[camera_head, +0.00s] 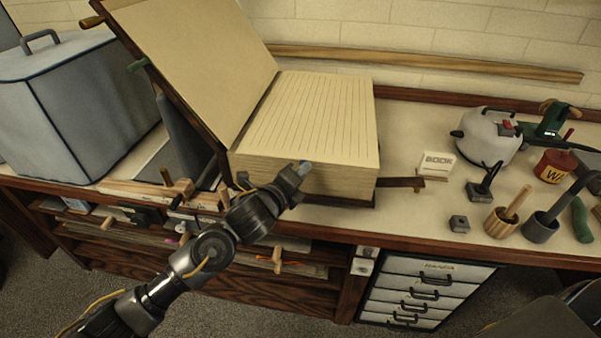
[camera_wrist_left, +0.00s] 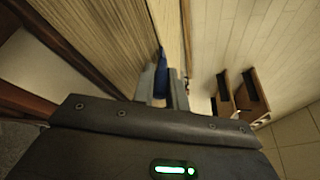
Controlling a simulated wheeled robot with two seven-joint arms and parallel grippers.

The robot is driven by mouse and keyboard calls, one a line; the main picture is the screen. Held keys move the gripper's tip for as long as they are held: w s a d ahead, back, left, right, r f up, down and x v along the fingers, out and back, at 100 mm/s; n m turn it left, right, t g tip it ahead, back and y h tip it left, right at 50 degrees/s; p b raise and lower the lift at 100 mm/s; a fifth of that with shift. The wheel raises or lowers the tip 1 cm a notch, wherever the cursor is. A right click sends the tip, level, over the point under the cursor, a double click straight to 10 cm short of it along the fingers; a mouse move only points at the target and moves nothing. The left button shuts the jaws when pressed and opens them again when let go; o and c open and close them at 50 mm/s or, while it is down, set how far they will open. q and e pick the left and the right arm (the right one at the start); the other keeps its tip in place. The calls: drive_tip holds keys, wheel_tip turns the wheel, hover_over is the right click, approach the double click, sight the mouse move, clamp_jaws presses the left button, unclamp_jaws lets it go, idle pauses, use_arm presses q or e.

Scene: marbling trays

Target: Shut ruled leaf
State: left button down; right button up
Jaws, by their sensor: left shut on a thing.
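A big thick book lies open on the bench, its ruled leaf (camera_head: 318,115) lying flat on top of the page block (camera_head: 330,180). The cover side (camera_head: 195,60) stands tilted up at the left with a plain page facing the ruled one. My left gripper (camera_head: 299,168) is at the front edge of the block. In the left wrist view its fingers (camera_wrist_left: 164,92) are shut on a small blue tab (camera_wrist_left: 162,70) beside the page edges. The tab's join to the leaf is not clear.
A grey covered box (camera_head: 70,100) stands at the left. A small white book block (camera_head: 436,165), a white kettle-like pot (camera_head: 488,133), a red tin (camera_head: 553,167) and several tools crowd the right of the bench. A wooden strip (camera_head: 400,184) sticks out beside the book.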

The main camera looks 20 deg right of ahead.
use_arm(q)
drive_tip(key=shift+a+f, duration=0.1)
drive_tip(key=shift+f, duration=0.05)
use_arm(e)
drive_tip(key=shift+s+a, duration=0.2)
drive_tip(key=shift+a, duration=0.05)
use_arm(q)
drive_tip(key=c, duration=1.4)
unclamp_jaws()
drive_tip(key=shift+w, duration=0.1)
use_arm(e)
drive_tip(key=shift+s, duration=0.1)
use_arm(q)
drive_tip(key=b+v, duration=0.1)
drive_tip(key=v, duration=1)
use_arm(e)
drive_tip(key=shift+w+d+f, duration=0.2)
drive_tip(key=shift+d+f, duration=0.35)
drive_tip(key=shift+d, duration=0.35)
drive_tip(key=shift+a, duration=0.2)
